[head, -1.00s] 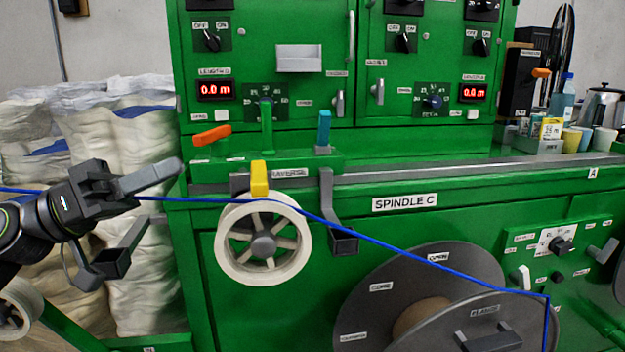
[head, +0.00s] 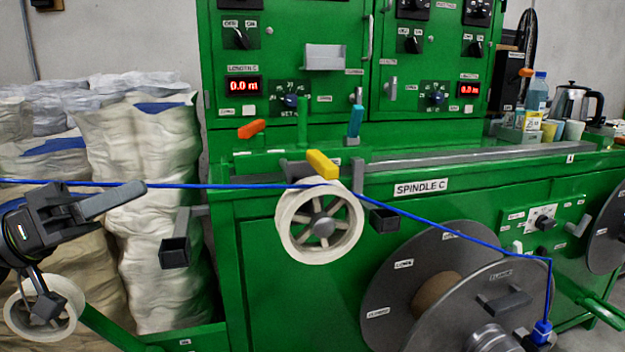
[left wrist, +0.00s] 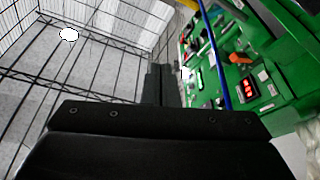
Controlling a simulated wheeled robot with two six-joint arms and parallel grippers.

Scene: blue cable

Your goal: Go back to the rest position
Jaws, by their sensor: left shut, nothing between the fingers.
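My left gripper (head: 115,200) is at the left of the head view, shut and empty, its grey fingers pointing right just below the blue cable. In the left wrist view my dark gripper fingers (left wrist: 158,85) show with nothing held. The blue cable (head: 220,186) runs from the left edge to the cream spoked pulley (head: 287,225) under a yellow lever (head: 322,165), then slopes down right across the grey reel (head: 385,285). It bends down to a blue end piece (head: 541,332) low at right. I cannot tell whether fingers and cable touch. My right gripper does not show.
The green machine (head: 240,215) fills the middle and right. A hollow grey bracket (head: 174,252) juts out right of my left gripper. White sacks (head: 145,150) stand behind it. A kettle (head: 572,103) and cups stand on the right shelf.

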